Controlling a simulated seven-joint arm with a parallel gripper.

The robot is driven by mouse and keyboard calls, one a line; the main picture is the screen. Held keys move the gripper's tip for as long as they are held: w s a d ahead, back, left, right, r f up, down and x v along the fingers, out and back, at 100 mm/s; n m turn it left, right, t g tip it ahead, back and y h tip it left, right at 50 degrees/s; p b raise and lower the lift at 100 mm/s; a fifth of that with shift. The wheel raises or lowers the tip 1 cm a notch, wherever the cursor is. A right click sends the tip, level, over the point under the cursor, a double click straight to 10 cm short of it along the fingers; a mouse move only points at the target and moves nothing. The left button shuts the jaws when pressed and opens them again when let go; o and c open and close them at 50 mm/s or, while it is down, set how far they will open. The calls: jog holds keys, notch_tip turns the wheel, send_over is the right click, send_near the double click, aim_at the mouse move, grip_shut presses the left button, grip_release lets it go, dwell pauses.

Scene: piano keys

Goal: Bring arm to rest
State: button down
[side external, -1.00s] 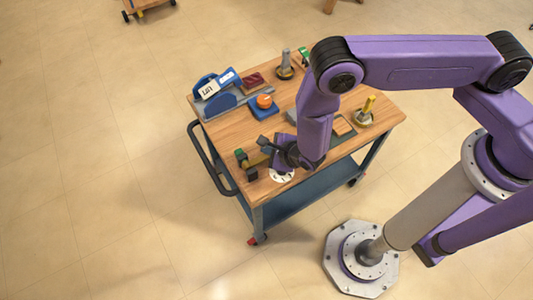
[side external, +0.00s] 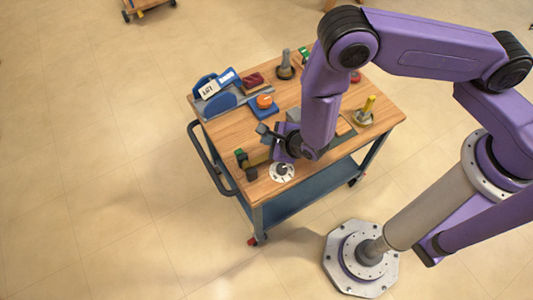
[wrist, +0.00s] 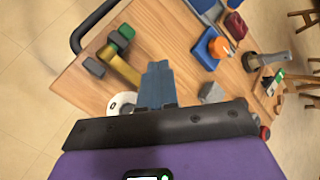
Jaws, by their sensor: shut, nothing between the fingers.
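My gripper (side external: 264,131) is above the front part of the wooden cart top (side external: 225,126) in the side view, held clear of the things on it. In the wrist view its two grey-blue fingers (wrist: 157,70) are together with nothing between them. A white disc (side external: 282,172) with a dark centre lies below and beside the gripper. In the wrist view the disc (wrist: 121,102) is partly hidden behind my gripper. A yellow bar with green and dark ends (wrist: 121,65) lies beside the fingers, apart from them.
An orange round piece on a blue block (side external: 264,104), a blue holder with a white label (side external: 214,87), a dark red block (side external: 252,79) and a grey upright handle (side external: 286,65) stand farther back. A yellow-handled piece (side external: 365,112) is at right. A dark rail (side external: 208,160) edges the cart.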

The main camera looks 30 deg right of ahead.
dwell(0.4)
jog(key=s+d+r+m+h, duration=0.1)
jog(key=d+r+m+h, duration=0.2)
jog(key=d+r+m, duration=0.55)
jog(key=d+r+m+h, duration=0.3)
jog(key=d+r+m, duration=0.2)
jog(key=r+m, duration=0.65)
jog(key=s+d+r+m+g+y, duration=0.1)
jog(key=s+d+r+m+g, duration=0.2)
jog(key=s+m, duration=0.2)
jog(key=s+d+r+m+g+y, duration=0.2)
jog(key=s+d+r+m+g, duration=0.1)
jog(key=s, duration=0.6)
jog(key=s+d+r+m+g+y, duration=0.1)
jog(key=s+d+r+m+g, duration=0.1)
jog(key=s+d+r+m, duration=0.2)
jog(key=s+m, duration=0.2)
jog(key=s, duration=0.1)
jog(key=shift+s+r+m+g, duration=0.25)
jog(key=shift+s+m+g, duration=0.05)
jog(key=shift+m+g, duration=0.1)
